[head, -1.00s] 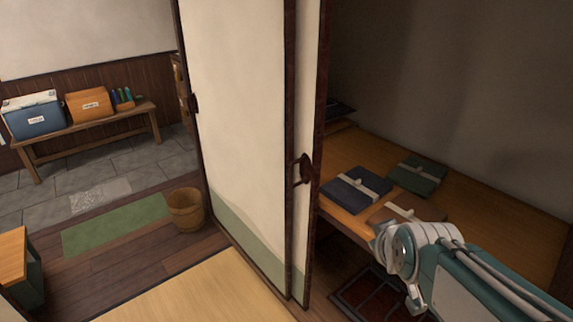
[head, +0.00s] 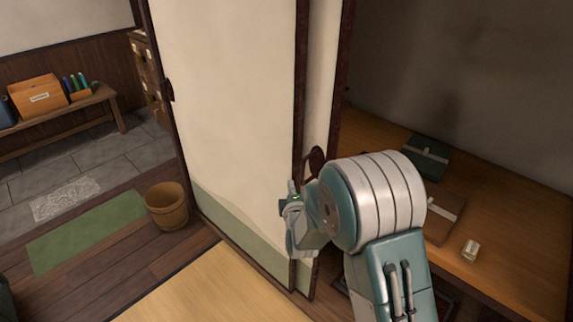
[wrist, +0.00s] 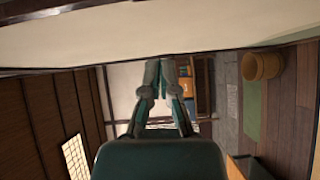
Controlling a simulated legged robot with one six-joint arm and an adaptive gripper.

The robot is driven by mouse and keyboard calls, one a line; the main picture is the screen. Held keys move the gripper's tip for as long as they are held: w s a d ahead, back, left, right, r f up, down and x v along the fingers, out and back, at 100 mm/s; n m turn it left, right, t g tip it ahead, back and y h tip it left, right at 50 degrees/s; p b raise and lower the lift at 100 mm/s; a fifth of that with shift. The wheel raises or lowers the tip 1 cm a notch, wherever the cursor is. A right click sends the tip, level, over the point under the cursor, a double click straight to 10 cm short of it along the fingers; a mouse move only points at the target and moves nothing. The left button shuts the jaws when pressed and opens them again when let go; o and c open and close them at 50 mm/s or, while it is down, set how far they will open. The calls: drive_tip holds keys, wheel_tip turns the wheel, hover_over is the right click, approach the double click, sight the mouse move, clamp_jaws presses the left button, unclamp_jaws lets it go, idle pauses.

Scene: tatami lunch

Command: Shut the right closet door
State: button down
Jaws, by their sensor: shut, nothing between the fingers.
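The right closet door (head: 322,70) is a cream panel with a dark frame. Only a narrow strip of it shows, beside the wider left panel (head: 230,110), which overlaps it. A dark round pull (head: 316,160) sits on that strip. The closet opening to its right is wide open. My gripper (wrist: 165,62) is shut and empty, with its fingertips together in the wrist view. In the head view my wrist is in front of the panels, just below the pull. A cream panel surface runs along the top of the wrist view, close beside the fingers; whether they touch it cannot be told.
The closet shelf (head: 500,262) holds a dark green bundle (head: 426,160), a brown bundle (head: 443,215) and a small pale box (head: 471,250). A wastebasket (head: 167,207) stands left of the panels. A bench (head: 60,118) with an orange box (head: 37,95) is far left. Tatami (head: 190,285) lies in front.

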drive_tip(key=a+x, duration=0.1)
drive_tip(key=x, duration=1)
drive_tip(key=shift+n, duration=0.3)
drive_tip(key=d, duration=0.1)
drive_tip(key=s+d, duration=0.1)
drive_tip(key=d, duration=0.1)
drive_tip(key=s+d, duration=0.1)
drive_tip(key=shift+s+d+f, duration=0.2)
drive_tip(key=shift+d, duration=0.15)
